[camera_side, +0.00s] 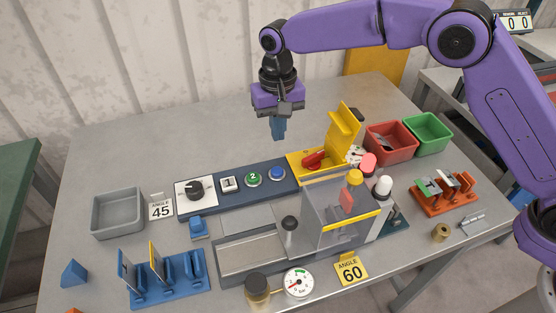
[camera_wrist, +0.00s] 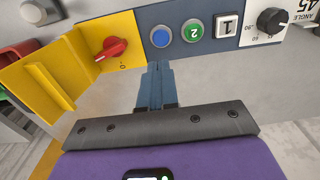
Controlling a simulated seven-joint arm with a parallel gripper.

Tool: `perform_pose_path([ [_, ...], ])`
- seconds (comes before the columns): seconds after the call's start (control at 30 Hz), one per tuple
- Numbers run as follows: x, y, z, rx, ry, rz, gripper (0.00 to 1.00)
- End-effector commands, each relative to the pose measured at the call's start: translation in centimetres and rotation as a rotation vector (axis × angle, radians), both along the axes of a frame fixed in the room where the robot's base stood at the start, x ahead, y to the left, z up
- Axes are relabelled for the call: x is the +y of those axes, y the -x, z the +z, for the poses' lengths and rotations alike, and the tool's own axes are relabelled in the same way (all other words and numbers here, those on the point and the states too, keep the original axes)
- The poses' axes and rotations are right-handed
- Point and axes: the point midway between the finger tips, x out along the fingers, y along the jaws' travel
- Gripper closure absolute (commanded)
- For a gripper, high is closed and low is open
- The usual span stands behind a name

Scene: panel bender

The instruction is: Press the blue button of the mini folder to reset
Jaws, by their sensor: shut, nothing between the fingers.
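The blue button (camera_side: 277,173) sits at the right end of the dark blue control panel (camera_side: 225,199), beside the green button marked 2 (camera_side: 253,178). In the wrist view the blue button (camera_wrist: 161,36) shows uncovered between the red rotary switch and the green button. My gripper (camera_side: 278,134) is shut and empty, pointing down in the air above the bench, higher in the side picture than the blue button and apart from it. In the wrist view my gripper's fingertips (camera_wrist: 154,66) appear just below the blue button. The mini folder's clear guard (camera_side: 331,213) stands in front right of the panel.
A yellow plate with a red switch (camera_side: 314,160) and an upright yellow flap (camera_side: 343,130) stands just right of the blue button. A red bin (camera_side: 391,143) and green bin (camera_side: 428,132) are at the back right. The bench behind the panel is clear.

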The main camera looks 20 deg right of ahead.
Motion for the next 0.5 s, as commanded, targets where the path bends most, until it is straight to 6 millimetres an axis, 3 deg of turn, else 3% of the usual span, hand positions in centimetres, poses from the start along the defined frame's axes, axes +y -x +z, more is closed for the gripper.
perform_pose_path([
  [0.3, -0.1, 0.1, -6.2, 0.003, 0.003, 0.0, 1.0],
  [0.5, -0.1, 0.0, -8.9, 0.001, 0.002, -0.001, 1.0],
])
